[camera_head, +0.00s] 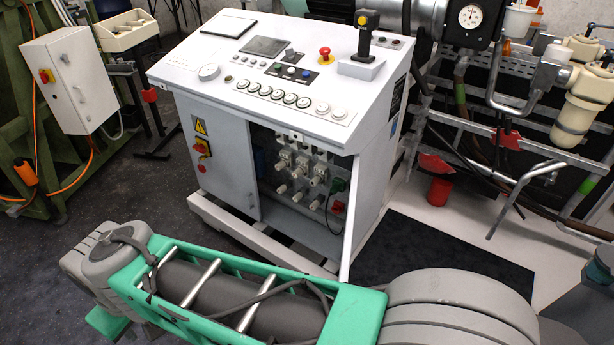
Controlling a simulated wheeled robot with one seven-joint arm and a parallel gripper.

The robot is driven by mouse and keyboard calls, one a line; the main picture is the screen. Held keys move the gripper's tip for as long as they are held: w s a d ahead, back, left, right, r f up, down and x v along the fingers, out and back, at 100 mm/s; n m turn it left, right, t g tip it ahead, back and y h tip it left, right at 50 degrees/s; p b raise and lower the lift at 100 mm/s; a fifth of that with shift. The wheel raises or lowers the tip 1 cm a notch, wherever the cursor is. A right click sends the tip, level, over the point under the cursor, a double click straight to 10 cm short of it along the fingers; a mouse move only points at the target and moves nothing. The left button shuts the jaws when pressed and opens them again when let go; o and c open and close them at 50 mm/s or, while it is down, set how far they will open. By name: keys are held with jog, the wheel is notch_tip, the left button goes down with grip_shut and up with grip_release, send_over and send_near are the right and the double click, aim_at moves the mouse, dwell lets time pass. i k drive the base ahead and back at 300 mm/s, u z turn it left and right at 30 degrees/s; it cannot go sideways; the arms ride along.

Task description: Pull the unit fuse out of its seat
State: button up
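A grey-white control console (225,165) stands in the middle, with an open compartment in its front right. I cannot tell which one is the unit fuse; the parts are small and in shadow. My gripper is not in view; only my green and grey arm crosses the foreground.
The console top carries a joystick (364,40), a red emergency button (325,54) and several round gauges. A pipe rack with cream filter housings (577,110) and a red bucket (440,190) stand to the right. A white switch box (68,80) is at left. Dark floor lies between.

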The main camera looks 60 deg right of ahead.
aim_at(316, 182)
jog(key=z, duration=0.35)
jog(key=i, duration=1)
jog(key=z, duration=1)
jog(key=i, duration=0.8)
jog(key=z, duration=0.35)
